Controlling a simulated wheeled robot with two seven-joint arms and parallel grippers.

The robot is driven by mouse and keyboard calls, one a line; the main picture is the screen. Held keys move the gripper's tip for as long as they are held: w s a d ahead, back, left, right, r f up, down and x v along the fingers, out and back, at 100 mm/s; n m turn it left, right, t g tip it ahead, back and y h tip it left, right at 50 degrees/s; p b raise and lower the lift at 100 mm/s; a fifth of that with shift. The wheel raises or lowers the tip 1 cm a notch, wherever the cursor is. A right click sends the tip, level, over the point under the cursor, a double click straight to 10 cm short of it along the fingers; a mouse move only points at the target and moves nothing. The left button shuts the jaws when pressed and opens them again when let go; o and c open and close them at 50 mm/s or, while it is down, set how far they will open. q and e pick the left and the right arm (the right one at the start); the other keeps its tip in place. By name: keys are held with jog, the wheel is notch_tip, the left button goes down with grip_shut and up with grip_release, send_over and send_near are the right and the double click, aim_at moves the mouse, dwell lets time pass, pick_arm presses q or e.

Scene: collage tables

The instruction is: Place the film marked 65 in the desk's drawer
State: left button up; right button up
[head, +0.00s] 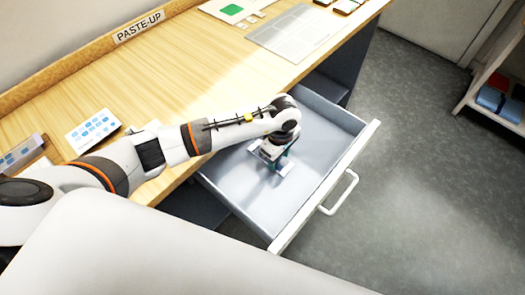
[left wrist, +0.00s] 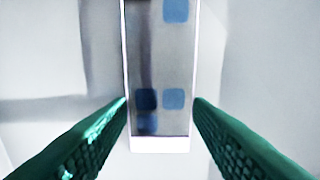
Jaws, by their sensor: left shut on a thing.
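The desk's drawer (head: 318,152) is pulled out, and its pale grey inside looks otherwise empty. My left gripper (head: 272,166) is over the drawer, pointing down into it. In the left wrist view my left gripper (left wrist: 160,104) is shut on a narrow pale film strip (left wrist: 160,60) with blue squares, held between the green fingers. The strip's white end is toward the bottom of that view. No number can be read on the strip. I cannot tell whether it touches the drawer floor. My right gripper is not in view.
The wooden desk (head: 140,70) bears a PASTE-UP sign (head: 139,26). A card with blue squares (head: 93,130) lies on it at left, and a grey sheet (head: 294,28) lies at the back. The drawer's front has a white handle (head: 340,193). A shelf with boxes (head: 490,98) stands at right.

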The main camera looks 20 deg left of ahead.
pick_arm(q)
jog(key=shift+w+a, duration=0.2)
jog(key=shift+a, duration=0.45)
jog(key=shift+w+a, duration=0.15)
jog(key=shift+a, duration=0.45)
jog(key=a, duration=0.2)
jog(key=w+a, duration=0.1)
jog(key=shift+w+a+f+b, duration=0.1)
jog(key=shift+a+f+b, duration=0.05)
jog(key=shift+f+b, duration=0.15)
jog(key=shift+f, duration=0.2)
jog(key=shift+f, duration=0.15)
jog(key=o, duration=0.9)
jog(key=shift+o, duration=0.2)
notch_tip(320, 180, up, 12)
